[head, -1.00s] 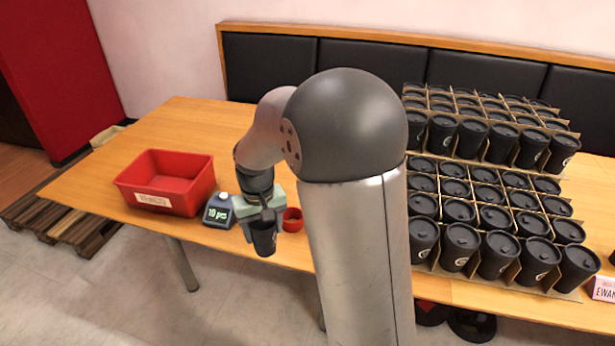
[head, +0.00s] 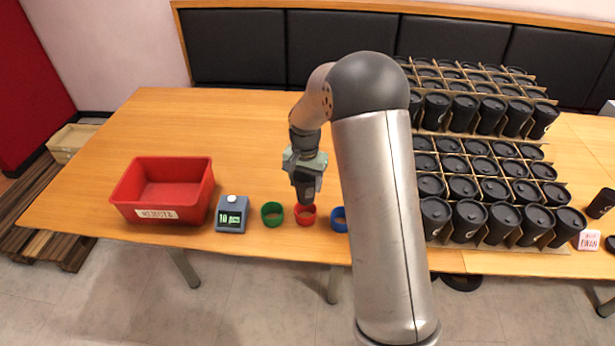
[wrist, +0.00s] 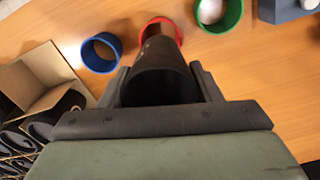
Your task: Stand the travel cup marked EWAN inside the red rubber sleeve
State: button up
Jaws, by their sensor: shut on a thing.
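My gripper (head: 306,172) is shut on a black travel cup (head: 305,192), which points down at the red rubber sleeve (head: 305,217). In the wrist view the cup (wrist: 160,72) sits between the two fingers of my gripper (wrist: 160,85), and its far end overlaps the red sleeve (wrist: 146,27). I cannot tell whether the cup's base is just above the ring or a little inside it. No name is readable on the held cup. A small card (head: 589,240) reading EWAN stands at the right of the table.
A green sleeve (head: 271,214) and a blue sleeve (head: 339,220) flank the red one closely. A grey device with a display (head: 231,215) and a red bin (head: 164,213) stand to the left. Cartons of black cups (head: 478,215) fill the right. The table behind the sleeves is clear.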

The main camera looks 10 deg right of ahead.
aim_at(305, 203)
jog(key=shift+f+b, duration=1.55)
jog(key=shift+f, duration=1.25)
jog(key=shift+f+b, duration=1.55)
jog(key=shift+f, duration=0.4)
jog(key=o, duration=1.1)
jog(key=shift+r, duration=0.15)
jog(key=shift+r+p, duration=2.35)
jog(key=shift+r, duration=1.65)
